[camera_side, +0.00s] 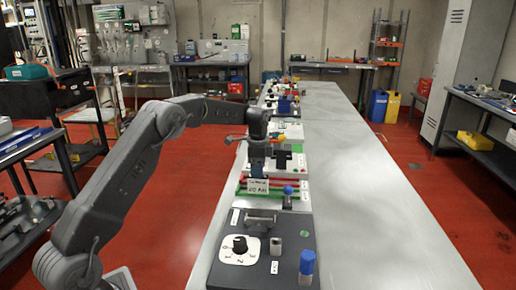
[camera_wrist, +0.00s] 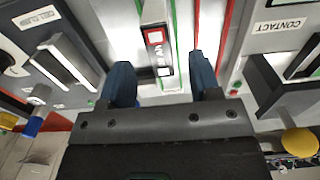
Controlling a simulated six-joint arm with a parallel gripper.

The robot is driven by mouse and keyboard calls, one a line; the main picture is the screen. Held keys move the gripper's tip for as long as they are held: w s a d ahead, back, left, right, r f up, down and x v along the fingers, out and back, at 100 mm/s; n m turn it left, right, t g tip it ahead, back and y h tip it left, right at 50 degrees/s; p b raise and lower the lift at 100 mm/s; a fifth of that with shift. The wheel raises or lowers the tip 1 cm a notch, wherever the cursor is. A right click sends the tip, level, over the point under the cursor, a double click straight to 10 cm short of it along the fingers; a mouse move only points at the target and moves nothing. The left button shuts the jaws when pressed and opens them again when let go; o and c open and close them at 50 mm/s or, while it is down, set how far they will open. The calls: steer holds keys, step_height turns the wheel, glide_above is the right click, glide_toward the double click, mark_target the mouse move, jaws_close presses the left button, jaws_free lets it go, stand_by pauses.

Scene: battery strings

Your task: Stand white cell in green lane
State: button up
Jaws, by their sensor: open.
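My gripper (camera_wrist: 163,78) is open in the wrist view, its two blue fingers apart. Between and just beyond the fingertips lies a narrow dark-framed piece (camera_wrist: 158,50) with a red-and-white square end and pale markings. I cannot tell if it is the white cell. A green lane line (camera_wrist: 176,45) runs beside it, and a red line (camera_wrist: 235,45) lies farther right. No white cell is clearly identifiable.
A dark panel (camera_side: 228,275) with a dial (camera_side: 240,246) and a blue-topped post (camera_side: 307,262) stands in front. A blue ball knob (camera_side: 288,190) is close to the lanes. A panel marked CONTACT (camera_wrist: 285,25) is at right. The bench's right side (camera_side: 360,200) is clear.

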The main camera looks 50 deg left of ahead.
step_height(320, 180, up, 10)
steer(key=shift+r, duration=0.15)
stand_by(0.4)
steer(key=s+d+r+n+t, duration=0.35)
steer(key=s+d+r, duration=0.75)
steer(key=s+d, duration=0.4)
steer(key=s+d+f+n+t, duration=0.1)
steer(key=s+d+f+n, duration=0.1)
steer(key=s, duration=0.8)
steer(key=s+d+f+n+t, duration=0.1)
steer(key=s+d+f+n, duration=0.2)
steer(key=s, duration=0.6)
step_height(320, 180, down, 3)
steer(key=shift+s+d+r, duration=0.1)
steer(key=shift+s+d, duration=0.25)
steer(key=shift+d, duration=0.1)
